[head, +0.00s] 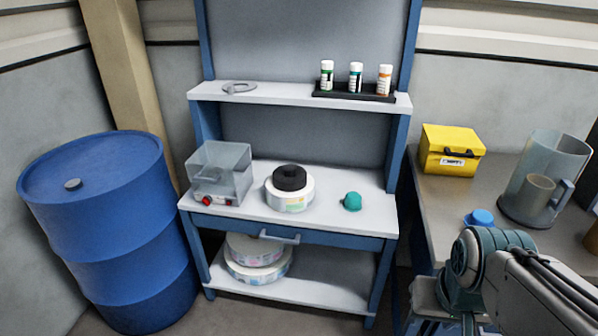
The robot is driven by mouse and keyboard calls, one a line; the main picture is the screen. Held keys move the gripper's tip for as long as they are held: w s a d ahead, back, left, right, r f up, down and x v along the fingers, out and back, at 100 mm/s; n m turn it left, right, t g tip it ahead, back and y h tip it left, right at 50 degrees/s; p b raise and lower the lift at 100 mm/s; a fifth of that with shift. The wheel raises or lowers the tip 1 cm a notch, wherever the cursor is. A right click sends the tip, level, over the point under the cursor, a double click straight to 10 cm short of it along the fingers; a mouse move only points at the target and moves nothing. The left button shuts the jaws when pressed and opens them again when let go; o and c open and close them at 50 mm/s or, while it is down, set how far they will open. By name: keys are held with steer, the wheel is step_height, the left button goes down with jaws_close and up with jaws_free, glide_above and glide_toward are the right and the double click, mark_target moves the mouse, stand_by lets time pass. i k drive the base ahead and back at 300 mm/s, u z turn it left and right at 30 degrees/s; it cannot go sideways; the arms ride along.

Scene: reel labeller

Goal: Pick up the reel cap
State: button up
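A black round piece with a hollow in its top (290,178), which looks like the reel cap, sits on a white label reel (291,199). The reel lies flat on the middle worktop of the blue workbench (345,226). A small teal domed piece (352,201) lies to the right of the reel on the same worktop. My gripper (443,327) is at the bottom right, in front of the side table and well apart from the reel. Its fingertips run off the bottom edge, so its opening is not clear.
A clear box with a red knob (219,174) stands left of the reel. The upper shelf holds a grey ring (239,87) and a black rack (353,91) with three bottles. A blue drum (105,225) stands left; a yellow box (450,150) and jug (545,178) stand right.

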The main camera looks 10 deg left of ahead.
mark_target(286, 178)
steer(key=z, duration=0.05)
steer(key=k, duration=0.35)
steer(key=u, duration=1.05)
steer(key=i, duration=0.95)
steer(key=u, duration=0.4)
steer(key=i, duration=1)
steer(key=z, duration=0.9)
steer(key=i, duration=0.6)
steer(key=z, duration=0.5)
